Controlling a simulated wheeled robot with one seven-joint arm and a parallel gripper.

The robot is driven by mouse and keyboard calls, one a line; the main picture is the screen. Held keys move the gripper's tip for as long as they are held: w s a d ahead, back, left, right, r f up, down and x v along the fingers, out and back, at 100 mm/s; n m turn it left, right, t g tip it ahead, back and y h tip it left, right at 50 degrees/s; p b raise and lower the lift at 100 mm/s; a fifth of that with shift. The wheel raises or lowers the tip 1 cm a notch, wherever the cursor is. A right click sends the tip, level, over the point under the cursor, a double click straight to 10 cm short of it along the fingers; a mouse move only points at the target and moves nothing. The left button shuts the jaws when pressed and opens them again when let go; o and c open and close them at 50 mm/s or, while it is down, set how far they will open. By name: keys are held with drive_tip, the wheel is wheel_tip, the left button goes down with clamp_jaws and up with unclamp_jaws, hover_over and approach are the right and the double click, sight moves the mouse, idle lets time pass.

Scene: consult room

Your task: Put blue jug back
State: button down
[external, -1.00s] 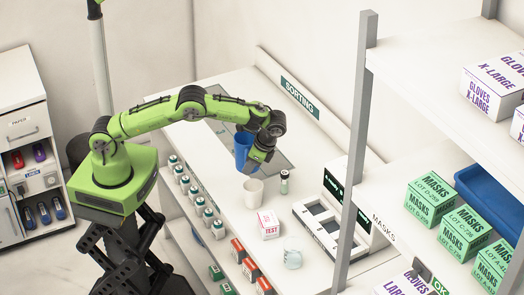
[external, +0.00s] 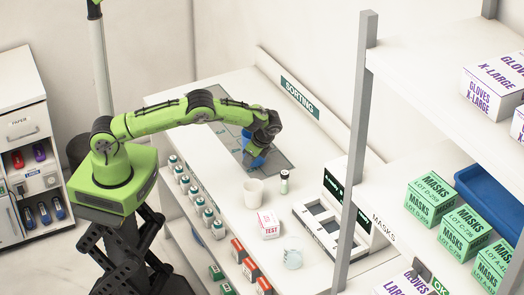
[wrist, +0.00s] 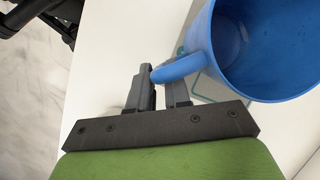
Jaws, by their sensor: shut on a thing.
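The blue jug (external: 253,159) is over the grey panel (external: 279,168) on the table, partly hidden by my wrist in the external view. My gripper (external: 260,146) is at the jug's top. In the wrist view, my gripper's fingers (wrist: 163,88) are shut on the jug's handle, and the open, empty blue cup body (wrist: 262,50) fills the upper right. I cannot tell whether the jug's base touches the panel.
A white cup (external: 253,191), a dark-capped vial (external: 284,182), a red-and-white test box (external: 268,224) and a clear jug (external: 292,259) stand nearby. White bottles (external: 185,184) line the table's left edge. A sorting tray (external: 329,222) stands right.

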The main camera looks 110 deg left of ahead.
drive_tip(key=shift+f, duration=1.1)
drive_tip(key=c, duration=1.1)
unclamp_jaws()
drive_tip(key=shift+r, duration=0.3)
drive_tip(key=v, duration=1.1)
drive_tip(key=shift+w+r, duration=0.15)
drive_tip(key=shift+r, duration=0.25)
